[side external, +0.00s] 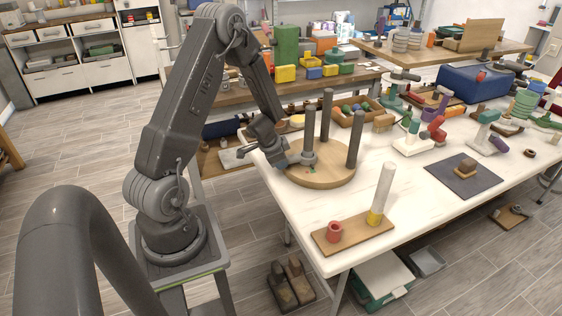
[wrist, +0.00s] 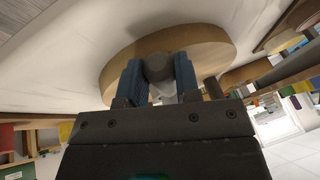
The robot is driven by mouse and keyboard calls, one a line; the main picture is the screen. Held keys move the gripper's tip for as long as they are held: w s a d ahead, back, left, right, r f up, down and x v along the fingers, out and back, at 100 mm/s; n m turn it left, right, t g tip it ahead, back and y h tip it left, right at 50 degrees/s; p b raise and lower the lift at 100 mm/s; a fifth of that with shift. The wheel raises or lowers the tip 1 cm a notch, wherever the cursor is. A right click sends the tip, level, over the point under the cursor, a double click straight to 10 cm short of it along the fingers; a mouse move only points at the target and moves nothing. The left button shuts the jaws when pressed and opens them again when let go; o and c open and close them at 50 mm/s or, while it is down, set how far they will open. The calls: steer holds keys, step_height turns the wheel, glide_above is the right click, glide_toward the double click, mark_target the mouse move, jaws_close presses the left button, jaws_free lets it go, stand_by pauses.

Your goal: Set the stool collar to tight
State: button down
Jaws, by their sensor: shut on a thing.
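The stool is upside down on the white table, its round wooden seat (side external: 322,176) flat and three dark grey legs standing up. The stool collar (side external: 308,157) is a grey ring low on the nearest-left leg (side external: 310,122), close above the seat. A small green mark (side external: 313,169) shows on the seat beside it. My gripper (side external: 297,158) reaches in from the left at collar height. In the wrist view its blue fingers (wrist: 159,78) are shut on a grey round part (wrist: 159,66), with the wooden seat (wrist: 215,48) behind. The collar's setting is too small to read.
A dark mat (side external: 462,182) with a wooden block is to the right. Tools and an open box (side external: 358,113) stand behind. The table's left edge is close.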

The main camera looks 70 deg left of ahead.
steer(key=shift+a+m, duration=0.35)
steer(key=shift+m, duration=0.05)
stand_by(0.4)
steer(key=c, duration=1.1)
jaws_free()
steer(key=v, duration=1.3)
steer(key=shift+s+r, duration=0.25)
steer(key=shift+r, duration=0.1)
